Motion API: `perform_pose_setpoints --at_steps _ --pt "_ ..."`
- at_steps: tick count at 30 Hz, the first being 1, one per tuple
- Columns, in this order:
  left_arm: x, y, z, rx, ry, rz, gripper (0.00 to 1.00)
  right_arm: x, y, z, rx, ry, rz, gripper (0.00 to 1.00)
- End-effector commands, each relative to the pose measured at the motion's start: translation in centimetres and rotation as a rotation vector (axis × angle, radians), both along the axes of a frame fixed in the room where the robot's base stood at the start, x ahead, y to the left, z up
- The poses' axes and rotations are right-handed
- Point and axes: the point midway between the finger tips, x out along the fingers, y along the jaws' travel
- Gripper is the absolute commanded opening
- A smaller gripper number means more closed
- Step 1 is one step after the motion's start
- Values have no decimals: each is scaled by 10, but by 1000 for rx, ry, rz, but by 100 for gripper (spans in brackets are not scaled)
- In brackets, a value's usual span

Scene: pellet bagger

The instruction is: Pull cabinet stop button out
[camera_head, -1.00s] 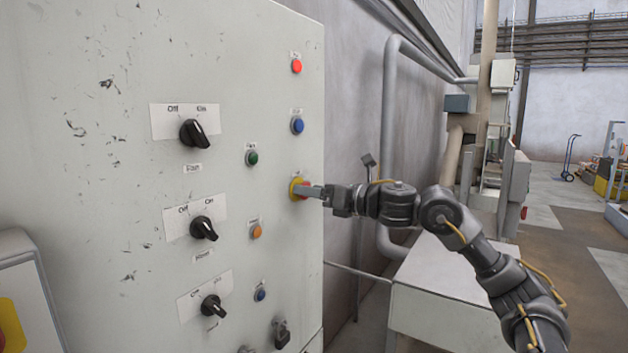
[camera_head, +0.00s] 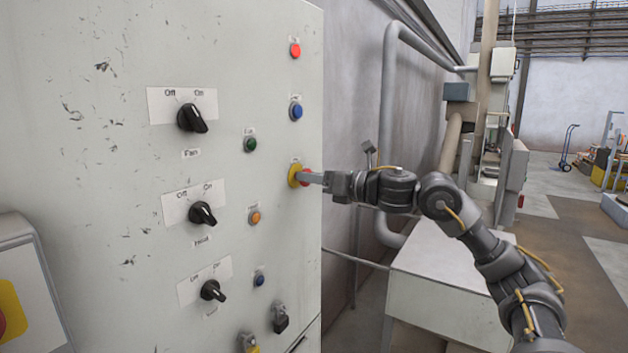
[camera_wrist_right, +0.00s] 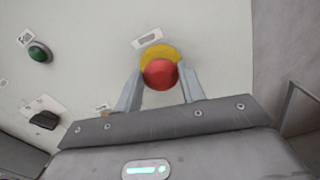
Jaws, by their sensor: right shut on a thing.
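The cabinet stop button is a red mushroom head on a yellow base (camera_head: 294,175), near the right edge of the pale cabinet front (camera_head: 110,250). In the right wrist view the red head (camera_wrist_right: 160,74) sits between the two fingers, with the yellow disc behind it. My right gripper (camera_head: 308,177) reaches in from the right and is shut on the red head; its fingers hide part of the button in the head view. My left gripper is not in view.
The cabinet front carries black rotary switches (camera_head: 192,118), a green button (camera_head: 250,145), a blue button (camera_head: 295,111) and an orange button (camera_head: 254,217). A pale box (camera_head: 440,285) stands below my right arm. A grey pipe (camera_head: 390,110) rises behind.

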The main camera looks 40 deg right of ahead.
Motion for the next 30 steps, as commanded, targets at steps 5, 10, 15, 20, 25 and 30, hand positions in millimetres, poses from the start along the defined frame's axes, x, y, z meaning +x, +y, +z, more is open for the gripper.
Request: perform_pose_setpoints --at_steps 5,10,15,20,25,30 --pt "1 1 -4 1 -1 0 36 0 -2 -1 -2 2 -3 0" --pt "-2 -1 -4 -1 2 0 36 -3 -5 -2 -2 3 -8 49" --pt "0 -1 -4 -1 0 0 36 -3 -5 -1 -2 3 -9 62" --pt "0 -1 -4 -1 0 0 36 -3 -4 -1 -2 2 -8 62" --pt "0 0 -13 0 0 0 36 -10 -8 -4 -3 1 -9 62" --pt "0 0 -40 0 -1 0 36 -36 -16 -11 -7 3 -11 62"
